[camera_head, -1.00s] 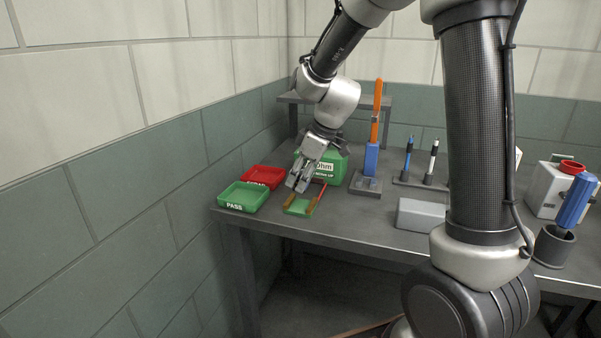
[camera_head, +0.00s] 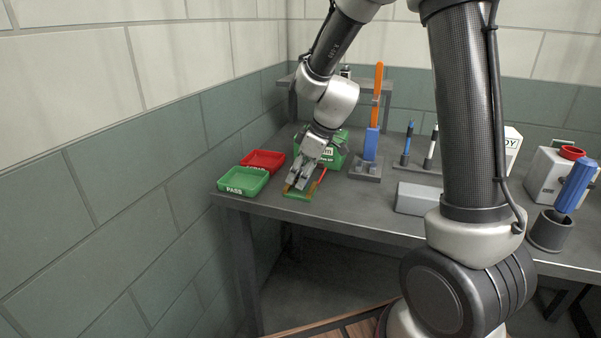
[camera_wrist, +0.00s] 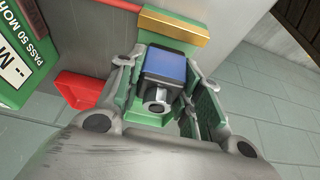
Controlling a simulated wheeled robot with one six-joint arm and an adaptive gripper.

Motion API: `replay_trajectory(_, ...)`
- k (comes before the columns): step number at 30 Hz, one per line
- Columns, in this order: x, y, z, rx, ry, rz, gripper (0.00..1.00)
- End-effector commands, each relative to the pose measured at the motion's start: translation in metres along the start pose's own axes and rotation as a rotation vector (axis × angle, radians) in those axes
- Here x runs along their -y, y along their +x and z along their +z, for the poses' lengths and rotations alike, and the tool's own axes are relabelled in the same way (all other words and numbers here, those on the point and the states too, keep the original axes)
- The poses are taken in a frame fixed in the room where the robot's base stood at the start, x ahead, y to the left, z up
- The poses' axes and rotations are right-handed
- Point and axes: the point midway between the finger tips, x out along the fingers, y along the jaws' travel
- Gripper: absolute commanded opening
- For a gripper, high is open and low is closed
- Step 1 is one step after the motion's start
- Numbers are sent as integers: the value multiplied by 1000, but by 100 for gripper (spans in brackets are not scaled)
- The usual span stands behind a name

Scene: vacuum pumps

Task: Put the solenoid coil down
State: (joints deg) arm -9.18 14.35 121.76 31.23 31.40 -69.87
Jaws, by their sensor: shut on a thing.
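The solenoid coil shows in the wrist view as a blue block (camera_wrist: 165,65) with a round metal end facing the camera. My gripper (camera_head: 297,184) is shut on it, with one finger on each side in the wrist view. In the head view the gripper hides the coil. The gripper is low over a green fixture (camera_head: 303,194) with brass-coloured bars. One brass bar (camera_wrist: 172,26) lies just beyond the coil in the wrist view. I cannot tell whether the coil touches the fixture.
A green PASS tray (camera_head: 243,180) and a red tray (camera_head: 262,159) stand to the left. A green meter box (camera_head: 335,160) is close behind the gripper. A blue-and-orange tool (camera_head: 372,135) and a grey block (camera_head: 414,199) are to the right. Bare table lies in front.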

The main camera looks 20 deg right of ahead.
Motion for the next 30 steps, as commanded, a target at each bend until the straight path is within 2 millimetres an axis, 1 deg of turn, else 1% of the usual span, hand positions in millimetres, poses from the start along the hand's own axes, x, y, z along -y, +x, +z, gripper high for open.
replay_trajectory(6,0,8,4,0,-1,1,8)
replay_trajectory(27,0,13,5,0,0,0,8)
replay_trajectory(28,0,13,5,0,-1,0,37)
replay_trajectory(30,0,13,5,0,-1,1,50)
